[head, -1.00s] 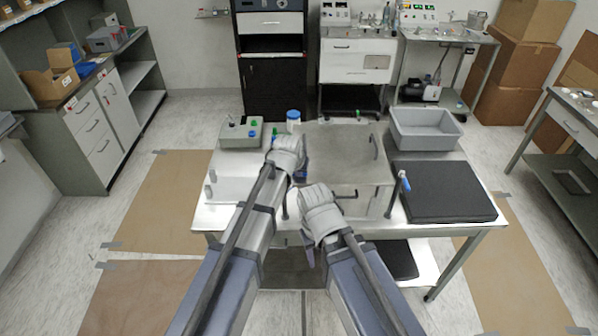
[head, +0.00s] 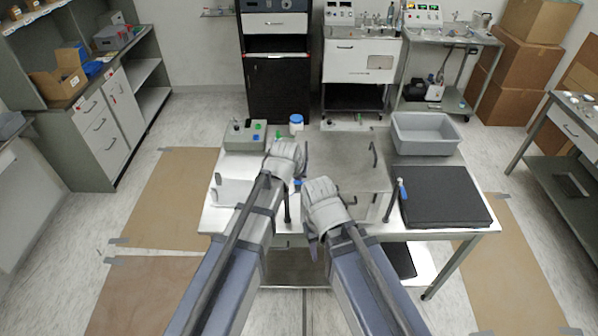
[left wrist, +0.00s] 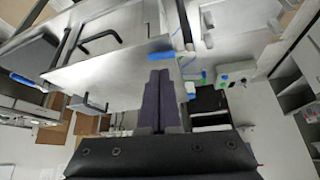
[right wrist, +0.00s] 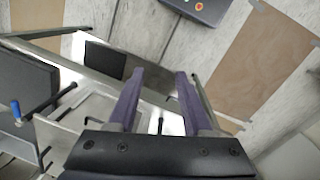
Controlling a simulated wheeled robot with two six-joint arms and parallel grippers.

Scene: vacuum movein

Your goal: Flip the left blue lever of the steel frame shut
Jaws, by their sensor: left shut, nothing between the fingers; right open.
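The steel frame (head: 345,150), a flat grey metal box, sits mid-table. Its left blue lever (head: 298,183) is mostly hidden between my arms in the head view. In the left wrist view a blue handle (left wrist: 162,56) lies just beyond the fingertips; I cannot tell whether they touch. My left gripper (head: 303,157) is shut and empty over the frame's left side; its fingers also show in the left wrist view (left wrist: 160,78). My right gripper (head: 312,243) is open and empty at the table's front edge. The right blue lever (head: 402,188) stands at the frame's right side.
A black pad (head: 445,197) and a grey bin (head: 425,134) occupy the table's right side. A green-grey box with knobs (head: 244,135) and a white jar with a blue lid (head: 296,124) stand at the back left. A dark bent handle (head: 373,155) rises from the frame's top.

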